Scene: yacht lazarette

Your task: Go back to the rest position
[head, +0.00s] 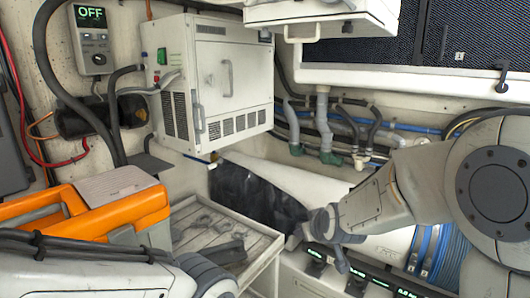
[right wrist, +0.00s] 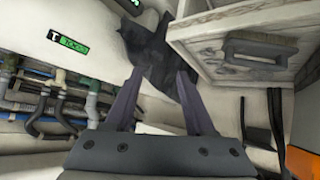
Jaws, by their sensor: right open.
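My right arm comes in from the right in the head view, and my right gripper (head: 297,237) is at its end, just right of the tool tray.
A tray (head: 264,257) holding wrenches is low in the middle. An orange case (head: 140,213) stands left of it, below a white cabinet (head: 214,80). Pipes (head: 323,120) run along the back wall. A coiled blue hose (head: 440,255) is behind my right arm.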

